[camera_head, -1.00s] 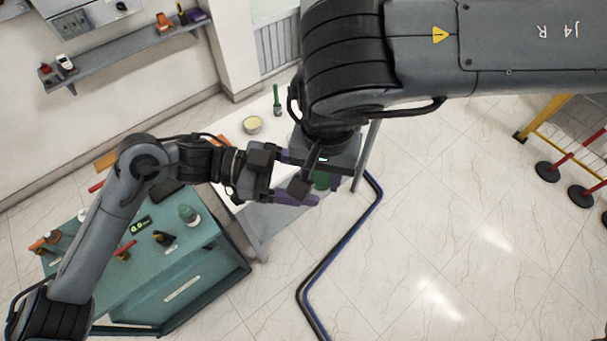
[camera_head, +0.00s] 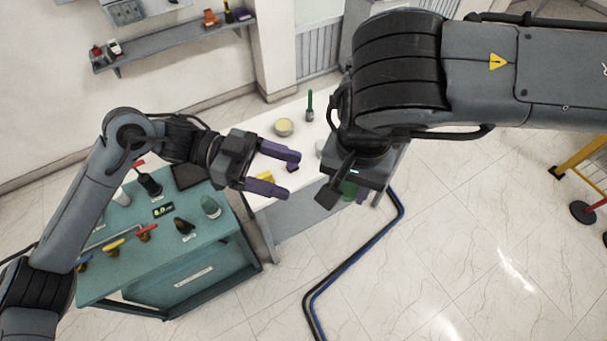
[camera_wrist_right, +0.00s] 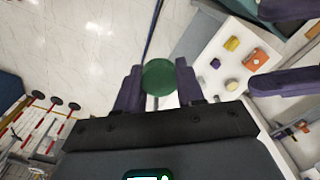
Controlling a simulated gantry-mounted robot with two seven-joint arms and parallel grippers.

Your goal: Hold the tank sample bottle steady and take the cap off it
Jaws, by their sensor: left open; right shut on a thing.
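My right gripper (camera_head: 345,192) points down over the front of the white table, shut on a green round thing (camera_head: 348,189). In the right wrist view this green disc (camera_wrist_right: 158,77) sits between the purple fingers (camera_wrist_right: 158,88). I cannot tell whether it is the bottle's cap or part of the bottle itself; the hand hides much of it. My left gripper (camera_head: 294,173) is open and empty, to the left of the right gripper and apart from it. Its purple fingers also show at the right of the right wrist view (camera_wrist_right: 256,48).
The white table (camera_head: 300,118) bears a round yellowish dish (camera_head: 284,127), a green upright thing (camera_head: 309,105) and small blocks. A dark cable (camera_head: 345,262) runs over the open floor.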

